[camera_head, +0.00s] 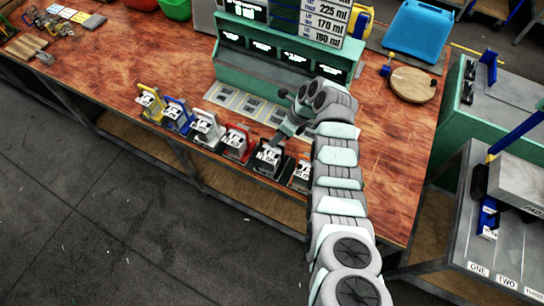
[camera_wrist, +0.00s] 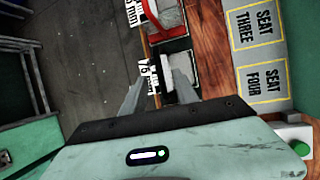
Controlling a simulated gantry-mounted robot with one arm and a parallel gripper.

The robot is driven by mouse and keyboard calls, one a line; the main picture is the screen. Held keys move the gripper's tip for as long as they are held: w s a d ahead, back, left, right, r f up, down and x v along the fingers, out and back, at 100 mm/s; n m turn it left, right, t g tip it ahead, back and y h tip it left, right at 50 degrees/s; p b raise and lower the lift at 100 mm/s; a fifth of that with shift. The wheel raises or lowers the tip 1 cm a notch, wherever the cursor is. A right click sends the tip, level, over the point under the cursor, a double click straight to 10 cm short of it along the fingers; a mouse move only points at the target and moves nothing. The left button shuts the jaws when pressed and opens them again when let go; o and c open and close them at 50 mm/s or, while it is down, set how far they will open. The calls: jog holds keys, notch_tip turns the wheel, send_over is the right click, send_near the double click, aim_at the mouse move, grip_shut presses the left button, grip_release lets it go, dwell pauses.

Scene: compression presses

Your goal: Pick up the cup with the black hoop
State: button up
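The cup with the black hoop (camera_head: 268,158) stands near the front edge of the wooden bench, in a row of similar cups with coloured hoops. My gripper (camera_head: 273,144) is right at it, reaching down from behind. In the wrist view the black-hooped cup (camera_wrist: 184,64) is ahead of the fingers, partly hidden by the right one, with a white label at its left. My gripper (camera_wrist: 158,82) shows two fingers spread apart. I cannot tell whether they touch the cup.
The cup with the red hoop (camera_head: 235,143) stands close on the left, also seen in the wrist view (camera_wrist: 165,18). Another cup (camera_head: 299,176) stands close on the right. A green machine (camera_head: 275,75) stands behind, with seat plates (camera_head: 250,105) before it.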

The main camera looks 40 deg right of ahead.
aim_at(272, 154)
jog(key=x, duration=0.2)
jog(key=shift+a+f, duration=0.1)
jog(key=shift+f, duration=0.15)
jog(key=shift+b+x, duration=0.3)
jog(key=shift+x, duration=0.75)
grip_shut()
dwell(0.6)
